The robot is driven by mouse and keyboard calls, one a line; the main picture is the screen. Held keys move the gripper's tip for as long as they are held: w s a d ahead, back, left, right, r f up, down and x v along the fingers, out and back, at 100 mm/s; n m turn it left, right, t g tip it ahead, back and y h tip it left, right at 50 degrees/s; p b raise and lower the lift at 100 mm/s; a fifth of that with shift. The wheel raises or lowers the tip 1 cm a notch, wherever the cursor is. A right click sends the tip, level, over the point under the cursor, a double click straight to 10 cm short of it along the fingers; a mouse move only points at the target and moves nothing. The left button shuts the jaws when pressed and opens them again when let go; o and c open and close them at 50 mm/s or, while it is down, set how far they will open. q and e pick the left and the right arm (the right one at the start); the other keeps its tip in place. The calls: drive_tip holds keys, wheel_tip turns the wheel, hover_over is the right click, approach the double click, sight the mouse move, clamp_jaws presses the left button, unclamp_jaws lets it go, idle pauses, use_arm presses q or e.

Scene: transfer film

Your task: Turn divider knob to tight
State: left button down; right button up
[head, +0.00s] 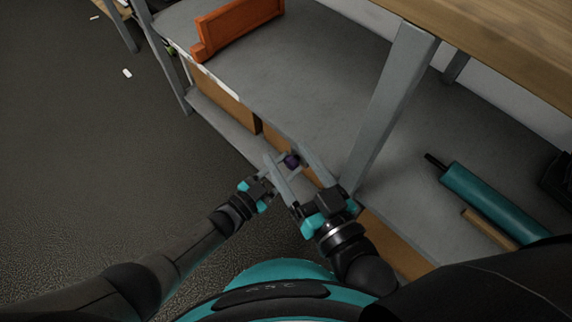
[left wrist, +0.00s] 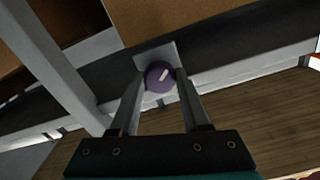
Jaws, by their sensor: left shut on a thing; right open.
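The divider knob (left wrist: 158,76) is a small round purple knob with a white pointer mark, set against a small grey plate (left wrist: 172,52) in the left wrist view. The mark slants up to the right there. The knob also shows in the head view (head: 291,161), by the front edge of the grey shelf. My left gripper (left wrist: 160,84) has one finger on each side of the knob, shut on it; it also shows in the head view (head: 289,164). My right gripper (head: 287,154) is open, its long fingers straddling the area around the knob. Any lettering by the knob cannot be read.
The grey shelf (head: 310,100) runs under a wooden bench top (head: 510,45), with a grey leg (head: 392,105) near my right gripper. An orange object (head: 237,28) and a teal cylinder (head: 495,203) lie on the shelf.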

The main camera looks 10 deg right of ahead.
use_arm(q)
drive_tip(key=m, duration=0.4)
drive_tip(key=shift+m, duration=1.9)
drive_tip(key=shift+c, duration=1.9)
unclamp_jaws()
